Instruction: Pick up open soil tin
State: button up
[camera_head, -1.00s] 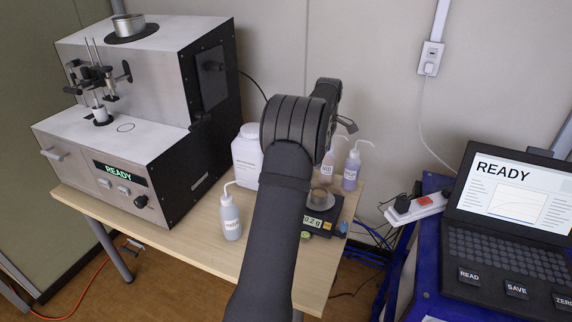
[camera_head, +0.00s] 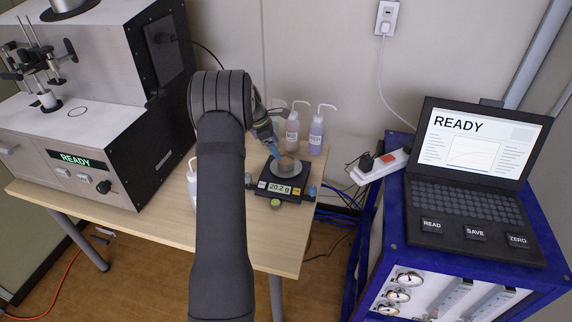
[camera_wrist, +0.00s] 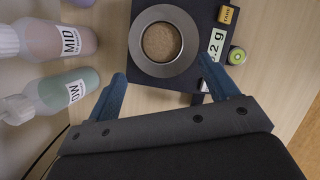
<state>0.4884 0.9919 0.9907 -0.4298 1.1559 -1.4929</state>
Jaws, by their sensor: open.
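The open soil tin (camera_wrist: 190,62) is a round grey metal tin with brown soil (camera_wrist: 162,42) in its centre. It sits on the pan of a small black balance (camera_wrist: 203,14). In the head view the tin (camera_head: 287,168) is partly hidden by my gripper (camera_head: 274,150). In the wrist view my gripper (camera_wrist: 161,66) has its two blue fingers spread apart. Their tips lie on either side of the tin's near part in the picture, with nothing held. I cannot tell whether the right finger touches the tin or how high the tips are.
The balance display (camera_head: 280,188) reads about 20.2 g. Wash bottles (camera_head: 316,132) stand behind the balance, and two lie close left in the wrist view (camera_wrist: 68,88). The soil analyser (camera_head: 110,110) stands left, the laptop (camera_head: 480,170) right. The bench front (camera_head: 150,222) is clear.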

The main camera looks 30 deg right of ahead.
aim_at(284, 159)
jog(key=x, duration=0.7)
jog(key=shift+s+d+f, duration=0.2)
jog(key=shift+s+d, duration=0.05)
jog(key=shift+s, duration=0.05)
jog(key=c, duration=1.2)
jog(key=shift+r, duration=0.1)
